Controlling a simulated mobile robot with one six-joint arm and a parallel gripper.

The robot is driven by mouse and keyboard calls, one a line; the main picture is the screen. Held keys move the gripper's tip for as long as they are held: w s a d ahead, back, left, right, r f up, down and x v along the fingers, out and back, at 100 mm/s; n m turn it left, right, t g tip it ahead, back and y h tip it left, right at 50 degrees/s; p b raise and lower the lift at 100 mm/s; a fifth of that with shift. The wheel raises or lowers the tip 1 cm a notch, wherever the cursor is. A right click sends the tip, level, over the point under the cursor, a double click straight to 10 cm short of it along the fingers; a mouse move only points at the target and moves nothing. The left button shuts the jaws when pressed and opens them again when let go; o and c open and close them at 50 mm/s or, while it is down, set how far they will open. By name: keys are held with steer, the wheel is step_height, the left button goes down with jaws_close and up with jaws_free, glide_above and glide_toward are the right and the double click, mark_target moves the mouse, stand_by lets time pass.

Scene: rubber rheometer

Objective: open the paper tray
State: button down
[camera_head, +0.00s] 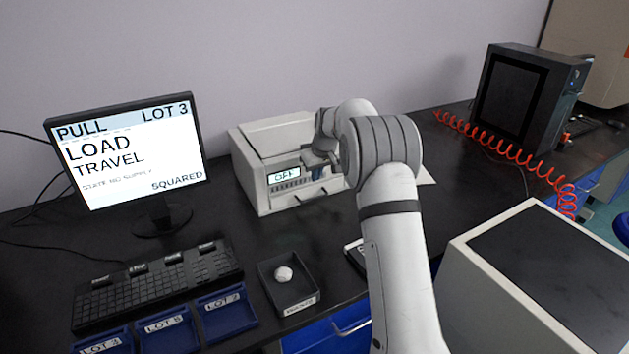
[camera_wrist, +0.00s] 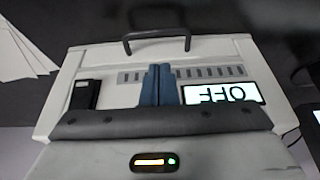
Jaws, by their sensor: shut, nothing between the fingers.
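The white printer-like machine (camera_head: 262,190) stands on the black bench against the wall, with a lit display reading OFF (camera_head: 284,176). In the wrist view its front panel (camera_wrist: 105,65) appears upside down, with the display (camera_wrist: 222,94), a row of grey slots (camera_wrist: 205,73), a black switch (camera_wrist: 85,94) and a dark bar handle (camera_wrist: 157,37). A separate tray outline is not clear. My gripper (camera_head: 318,172) is in front of the machine, its blue fingers shut together and empty. In the wrist view the fingers (camera_wrist: 158,70) lie between the switch and display, short of the handle; contact cannot be told.
A monitor (camera_head: 125,150) and keyboard (camera_head: 155,285) are at left, with blue lot trays (camera_head: 225,312) in front. A small black tray (camera_head: 290,300) holds a white lump (camera_head: 284,273). A red coiled hose (camera_head: 500,155) and large pale box (camera_head: 480,265) are at right.

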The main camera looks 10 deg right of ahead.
steer(key=p+x, duration=0.1)
steer(key=x, duration=0.7)
steer(key=shift+w+f, duration=0.1)
steer(key=shift+f, duration=0.2)
